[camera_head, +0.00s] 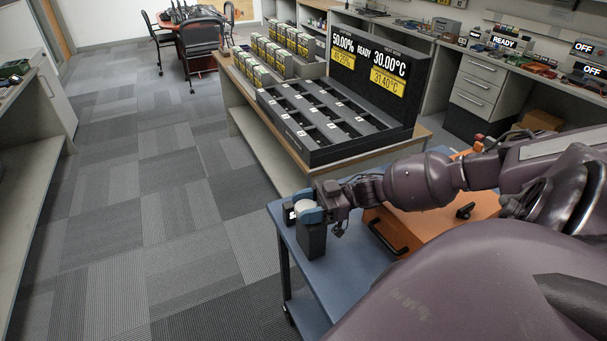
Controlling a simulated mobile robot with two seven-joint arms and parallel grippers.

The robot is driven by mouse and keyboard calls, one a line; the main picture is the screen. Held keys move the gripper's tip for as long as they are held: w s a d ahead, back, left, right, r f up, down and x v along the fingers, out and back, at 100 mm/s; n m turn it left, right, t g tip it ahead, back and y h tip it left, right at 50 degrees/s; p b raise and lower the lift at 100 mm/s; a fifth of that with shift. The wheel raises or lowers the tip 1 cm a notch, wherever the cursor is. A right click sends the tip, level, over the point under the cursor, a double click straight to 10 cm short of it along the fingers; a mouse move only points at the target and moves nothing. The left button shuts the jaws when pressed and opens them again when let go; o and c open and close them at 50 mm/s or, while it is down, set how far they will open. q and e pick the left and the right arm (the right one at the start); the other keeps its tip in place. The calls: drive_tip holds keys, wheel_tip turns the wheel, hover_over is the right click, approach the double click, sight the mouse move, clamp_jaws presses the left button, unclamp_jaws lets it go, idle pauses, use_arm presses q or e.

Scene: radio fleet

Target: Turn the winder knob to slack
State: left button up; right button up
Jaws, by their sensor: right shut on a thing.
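My right gripper (305,207), with blue fingertips, reaches in from the right over the left corner of a blue cart. It is shut on a pale round knob (301,207), which I take to be the winder knob. The knob is partly hidden by the fingers. A dark upright block (312,242) shows just below the fingers; I cannot tell how it joins the knob. Any slack marking or pointer is too small to read. My left gripper is not in view.
The blue cart top (345,262) also carries an orange case (440,222) with a black handle, partly under my arm. Behind stands a table with a black slotted rack (330,150) and a display panel (372,72). Carpeted floor (150,220) is clear on the left.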

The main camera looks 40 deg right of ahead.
drive_tip(key=n+g+b, duration=0.1)
drive_tip(key=g, duration=0.1)
drive_tip(key=n+g+y+b, duration=0.1)
drive_tip(key=n+g+b, duration=0.2)
drive_tip(key=g, duration=0.1)
drive_tip(key=shift+f+g+y, duration=0.35)
drive_tip(key=shift+g+y, duration=0.05)
drive_tip(key=shift+n+g+b, duration=0.55)
drive_tip(key=shift+n+g, duration=0.05)
drive_tip(key=shift+g, duration=0.1)
drive_tip(key=shift+n+g+b, duration=0.55)
drive_tip(key=shift+n+g, duration=0.15)
drive_tip(key=shift+g, duration=0.2)
drive_tip(key=shift+r+n+g+b, duration=0.15)
drive_tip(key=shift+n+g+b, duration=0.3)
drive_tip(key=shift+g, duration=0.45)
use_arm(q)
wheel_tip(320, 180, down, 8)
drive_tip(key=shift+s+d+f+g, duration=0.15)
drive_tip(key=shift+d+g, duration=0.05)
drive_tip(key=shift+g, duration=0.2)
use_arm(e)
drive_tip(key=shift+s+r+n+g+h, duration=0.1)
drive_tip(key=shift+n+g+h, duration=0.2)
drive_tip(key=shift+n, duration=0.05)
drive_tip(key=shift+r+g, duration=0.1)
drive_tip(key=shift+g, duration=0.2)
